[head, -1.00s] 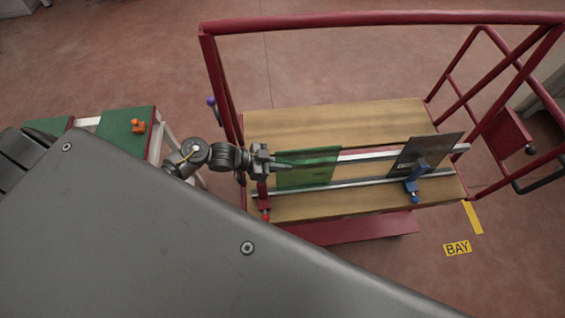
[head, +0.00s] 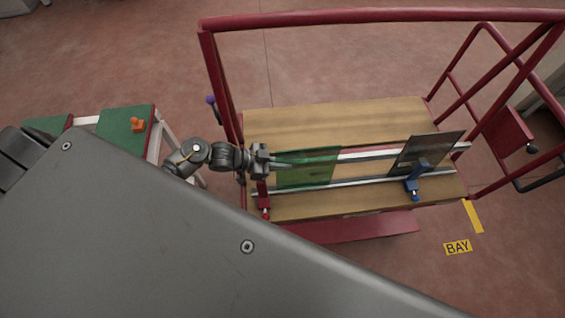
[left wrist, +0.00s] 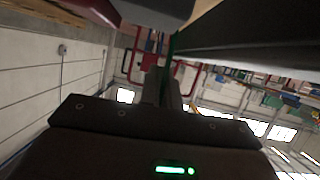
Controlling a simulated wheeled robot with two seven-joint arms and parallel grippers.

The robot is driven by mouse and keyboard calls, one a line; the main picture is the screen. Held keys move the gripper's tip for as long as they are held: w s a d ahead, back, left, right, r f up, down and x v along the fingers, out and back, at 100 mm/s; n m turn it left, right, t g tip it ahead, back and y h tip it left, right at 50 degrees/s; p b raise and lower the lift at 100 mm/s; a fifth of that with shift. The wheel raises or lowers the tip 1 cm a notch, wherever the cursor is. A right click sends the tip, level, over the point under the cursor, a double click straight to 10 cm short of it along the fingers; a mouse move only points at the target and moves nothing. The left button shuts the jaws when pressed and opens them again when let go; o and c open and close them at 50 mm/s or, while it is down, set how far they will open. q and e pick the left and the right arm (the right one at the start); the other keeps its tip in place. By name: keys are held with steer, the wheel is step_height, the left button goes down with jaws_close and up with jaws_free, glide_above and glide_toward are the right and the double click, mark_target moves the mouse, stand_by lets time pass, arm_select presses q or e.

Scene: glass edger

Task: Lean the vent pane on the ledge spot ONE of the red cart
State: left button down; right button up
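A green-tinted glass pane (head: 309,170) stands tilted at the left part of the red cart's ledge (head: 360,203), across its metal rails. I take it for the vent pane; no label is readable. My left gripper (head: 282,165) is at the pane's left edge, with its fingers closed on that edge. In the left wrist view the fingers (left wrist: 166,82) are close together, with a thin green edge beyond them. A dark grey pane (head: 428,150) leans farther right on the same rails. My right gripper is out of view.
A blue clamp (head: 412,185) stands before the grey pane, and a red clamp (head: 263,196) below my left gripper. The red cart frame (head: 380,16) rises behind and at both sides. A green-topped table (head: 118,128) with an orange piece (head: 137,124) is left. The rail between the panes is free.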

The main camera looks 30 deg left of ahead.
arm_select(q)
steer(key=shift+f, duration=0.15)
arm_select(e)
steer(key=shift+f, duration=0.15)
arm_select(q)
steer(key=c, duration=1.5)
jaws_free()
steer(key=shift+c, duration=0.2)
steer(key=shift+f, duration=0.1)
